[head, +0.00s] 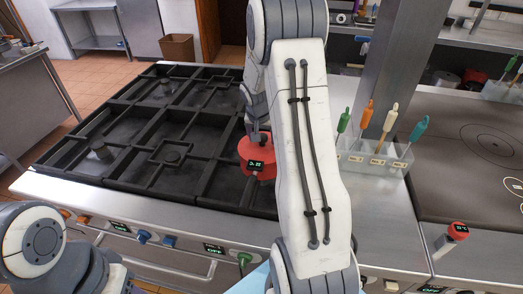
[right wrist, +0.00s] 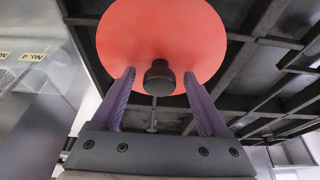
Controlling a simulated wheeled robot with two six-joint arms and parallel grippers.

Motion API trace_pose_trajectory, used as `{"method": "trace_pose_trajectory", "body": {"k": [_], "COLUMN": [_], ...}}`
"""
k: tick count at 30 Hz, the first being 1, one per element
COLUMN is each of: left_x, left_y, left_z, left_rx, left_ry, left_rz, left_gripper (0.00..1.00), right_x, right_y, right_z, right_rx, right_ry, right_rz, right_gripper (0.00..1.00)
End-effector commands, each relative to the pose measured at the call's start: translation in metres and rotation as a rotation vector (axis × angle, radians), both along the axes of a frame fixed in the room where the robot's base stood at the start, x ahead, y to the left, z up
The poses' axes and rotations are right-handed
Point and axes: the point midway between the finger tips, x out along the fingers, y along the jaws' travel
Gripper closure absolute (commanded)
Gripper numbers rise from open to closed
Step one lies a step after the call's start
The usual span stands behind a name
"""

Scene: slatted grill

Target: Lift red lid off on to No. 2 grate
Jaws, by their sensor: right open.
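The red lid (head: 257,158) is at the right edge of the black grates (head: 150,165), with a small dark display on its side, partly covered by my right arm. In the right wrist view it is a red disc (right wrist: 165,35) with a dark round knob (right wrist: 159,78). My right gripper (right wrist: 160,82) is open, its two purple fingers on either side of the knob with gaps showing. In the head view the gripper is mostly hidden behind my arm. I cannot read which grate is No. 2. My left gripper is out of view.
A clear holder (head: 372,160) with several coloured-handled tools stands right of my right arm, near a grey post (head: 392,60). A dark flat cooktop (head: 480,150) is farther right. Coloured control knobs line the front panel. Most of the grate surface is bare.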

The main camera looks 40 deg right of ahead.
Motion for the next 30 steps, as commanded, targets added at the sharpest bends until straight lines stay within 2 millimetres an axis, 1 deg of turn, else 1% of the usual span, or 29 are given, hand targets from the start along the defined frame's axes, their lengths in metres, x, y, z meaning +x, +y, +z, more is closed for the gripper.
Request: {"method": "trace_pose_trajectory", "body": {"k": [3, 5, 6, 8, 9, 17, 30], "left_x": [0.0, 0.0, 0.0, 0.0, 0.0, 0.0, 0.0], "left_y": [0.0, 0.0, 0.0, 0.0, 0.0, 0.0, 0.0], "left_z": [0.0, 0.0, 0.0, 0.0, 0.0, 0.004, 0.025], "left_rx": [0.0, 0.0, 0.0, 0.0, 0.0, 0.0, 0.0], "left_ry": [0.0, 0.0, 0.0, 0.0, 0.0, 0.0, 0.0], "left_rz": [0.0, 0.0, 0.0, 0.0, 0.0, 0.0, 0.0], "left_gripper": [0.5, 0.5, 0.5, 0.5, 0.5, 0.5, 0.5], "right_x": [0.0, 0.0, 0.0, 0.0, 0.0, 0.0, 0.0], "right_y": [0.0, 0.0, 0.0, 0.0, 0.0, 0.0, 0.0], "right_z": [0.0, 0.0, 0.0, 0.0, 0.0, 0.005, 0.036], "right_rx": [0.0, 0.0, 0.0, 0.0, 0.0, 0.0, -0.001], "right_ry": [0.0, 0.0, 0.0, 0.0, 0.0, -0.001, -0.002], "right_rz": [0.0, 0.0, 0.0, 0.0, 0.0, 0.0, 0.0], "right_gripper": [0.22, 0.45, 0.61, 0.84, 0.99, 1.0, 1.0]}}
